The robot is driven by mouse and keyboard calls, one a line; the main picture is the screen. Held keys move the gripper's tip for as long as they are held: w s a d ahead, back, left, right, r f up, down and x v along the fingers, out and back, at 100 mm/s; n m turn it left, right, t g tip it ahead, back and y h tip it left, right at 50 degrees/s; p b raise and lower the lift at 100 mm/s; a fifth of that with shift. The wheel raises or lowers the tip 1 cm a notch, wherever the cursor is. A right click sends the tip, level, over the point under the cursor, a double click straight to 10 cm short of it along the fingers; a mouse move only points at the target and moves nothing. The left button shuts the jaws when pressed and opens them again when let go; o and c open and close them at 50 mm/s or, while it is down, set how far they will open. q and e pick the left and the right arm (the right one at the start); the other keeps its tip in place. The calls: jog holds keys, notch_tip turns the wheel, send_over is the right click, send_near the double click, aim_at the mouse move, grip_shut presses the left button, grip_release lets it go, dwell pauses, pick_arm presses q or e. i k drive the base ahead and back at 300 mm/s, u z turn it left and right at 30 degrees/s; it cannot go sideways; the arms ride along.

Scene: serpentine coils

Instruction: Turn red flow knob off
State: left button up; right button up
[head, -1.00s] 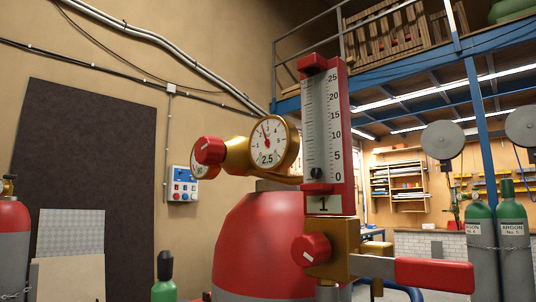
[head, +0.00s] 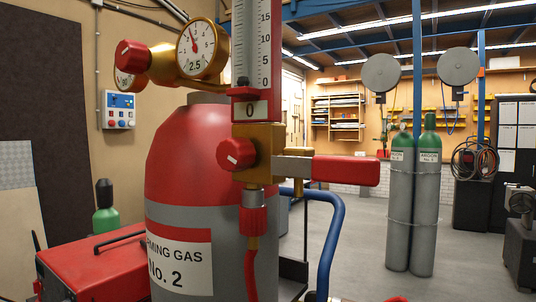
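The red flow knob (head: 236,153) with a white mark sits on the front of a brass valve block (head: 265,150). The mark is tilted, sloping down to the right. Above the block is a red-framed flow tube (head: 252,50) with a scale, its top cut off. A red lever handle (head: 345,171) points right from the block. Another red knob (head: 132,54) is on the brass regulator to the left, beside a gauge (head: 196,50). Neither of my grippers is in view.
A red and grey gas cylinder (head: 190,170) labelled No. 2 stands behind the valve. A red machine (head: 95,268) is at the lower left. A blue tube handle (head: 328,235) is to the right. Green-topped argon cylinders (head: 412,200) stand beyond. Grey floor is open between.

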aim_at(233, 153)
jog(key=u, duration=1.15)
jog(key=k, duration=1)
jog(key=z, duration=1.65)
